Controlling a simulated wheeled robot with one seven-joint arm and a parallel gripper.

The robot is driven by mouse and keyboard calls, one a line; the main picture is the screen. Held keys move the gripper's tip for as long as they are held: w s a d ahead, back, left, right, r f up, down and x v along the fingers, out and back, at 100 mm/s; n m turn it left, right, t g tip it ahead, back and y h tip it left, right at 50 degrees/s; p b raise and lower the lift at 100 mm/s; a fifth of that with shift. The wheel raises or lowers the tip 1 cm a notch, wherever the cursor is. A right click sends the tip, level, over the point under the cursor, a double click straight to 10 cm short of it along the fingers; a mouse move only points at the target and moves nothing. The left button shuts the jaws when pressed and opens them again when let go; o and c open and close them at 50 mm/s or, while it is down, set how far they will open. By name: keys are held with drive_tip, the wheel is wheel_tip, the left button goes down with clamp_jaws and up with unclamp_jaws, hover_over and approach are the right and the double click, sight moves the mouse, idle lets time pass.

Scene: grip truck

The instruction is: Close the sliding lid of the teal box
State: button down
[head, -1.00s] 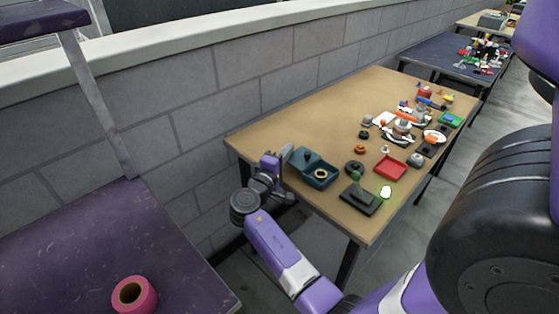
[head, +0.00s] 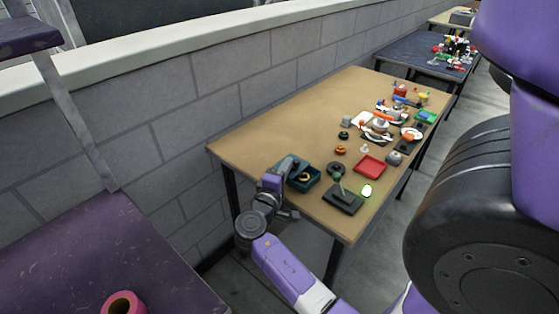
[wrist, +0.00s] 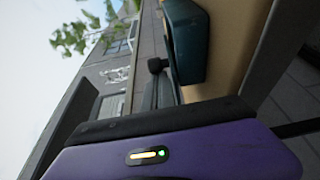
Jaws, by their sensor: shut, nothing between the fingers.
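The teal box (head: 305,186) stands near the left front edge of the tan table. Its top is partly open, and a tan ring shows inside.
More small objects crowd the table's right end. The back left of the tan table (head: 270,130) is clear. A block wall runs behind.

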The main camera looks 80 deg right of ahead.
drive_tip(key=s, duration=0.1)
drive_tip(key=s+a, duration=0.1)
drive_tip(key=s, duration=0.1)
drive_tip(key=s+a, duration=0.1)
drive_tip(key=shift+s+a+p, duration=0.2)
drive_tip(key=shift+s+p, duration=0.1)
drive_tip(key=shift+s, duration=0.2)
